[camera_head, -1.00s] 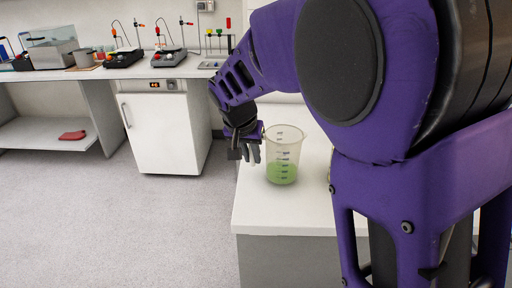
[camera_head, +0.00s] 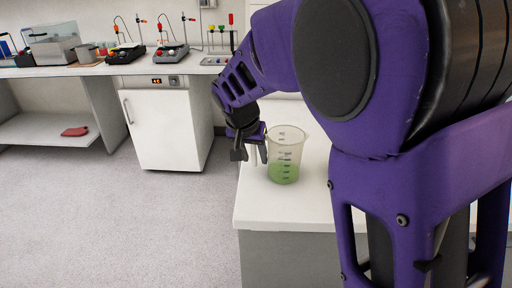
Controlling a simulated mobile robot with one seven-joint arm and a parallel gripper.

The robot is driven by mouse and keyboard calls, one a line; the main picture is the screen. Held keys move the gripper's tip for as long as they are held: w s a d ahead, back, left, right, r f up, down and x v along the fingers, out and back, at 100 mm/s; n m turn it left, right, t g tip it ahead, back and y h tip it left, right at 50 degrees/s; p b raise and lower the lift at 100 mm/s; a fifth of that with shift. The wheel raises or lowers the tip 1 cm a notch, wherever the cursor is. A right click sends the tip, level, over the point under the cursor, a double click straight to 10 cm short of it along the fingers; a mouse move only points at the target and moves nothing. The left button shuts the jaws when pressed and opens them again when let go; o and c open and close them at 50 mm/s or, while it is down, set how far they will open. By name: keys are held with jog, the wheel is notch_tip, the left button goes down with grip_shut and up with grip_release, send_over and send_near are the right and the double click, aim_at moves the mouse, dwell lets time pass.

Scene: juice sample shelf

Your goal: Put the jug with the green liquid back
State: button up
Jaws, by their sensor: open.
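The jug with the green liquid (camera_head: 286,155) is a clear, graduated beaker. It stands upright on the white bench top near its left edge, with green liquid in its lower part. My gripper (camera_head: 251,155) is open, just left of the jug, with its fingers pointing down. The fingers are beside the jug and do not enclose it. Whether a finger touches the jug's wall cannot be told from here.
The near white bench (camera_head: 262,213) has free room in front of the jug. A back counter (camera_head: 75,71) holds several stirrers and stands. A white cabinet (camera_head: 165,130) sits below it. A red item (camera_head: 75,131) lies on the low shelf. Open floor is at left.

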jog(key=p+v, duration=0.1)
jog(key=v, duration=1.1)
jog(key=shift+r+p, duration=0.2)
jog(key=shift+p, duration=0.2)
